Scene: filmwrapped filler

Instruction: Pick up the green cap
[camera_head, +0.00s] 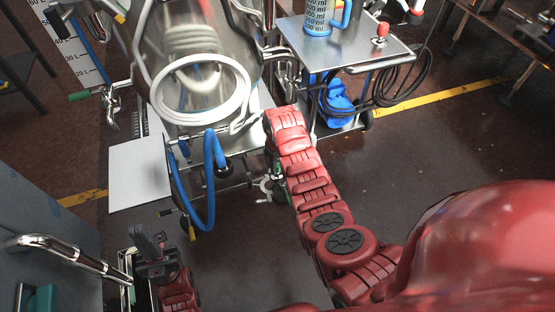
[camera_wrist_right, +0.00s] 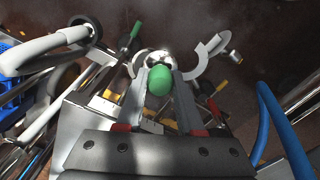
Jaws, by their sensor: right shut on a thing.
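The green cap (camera_wrist_right: 174,94) shows in the right wrist view between the fingers of my right gripper (camera_wrist_right: 160,88). The gripper is shut on it. A round metal fitting lies just beyond the cap, partly hidden by it. In the head view my right arm reaches down beside the steel vessel, and its gripper is mostly hidden beneath the arm. My left gripper (camera_head: 152,245) is at the lower left of the head view, away from the cap, and its finger gap is not clear.
A steel vessel (camera_head: 195,75) on a frame stands ahead, with a blue hose (camera_head: 208,205) hanging from it. A steel cart (camera_head: 345,45) carries a blue measuring jug (camera_head: 318,18). A bent metal pipe (camera_head: 70,250) is near my left gripper.

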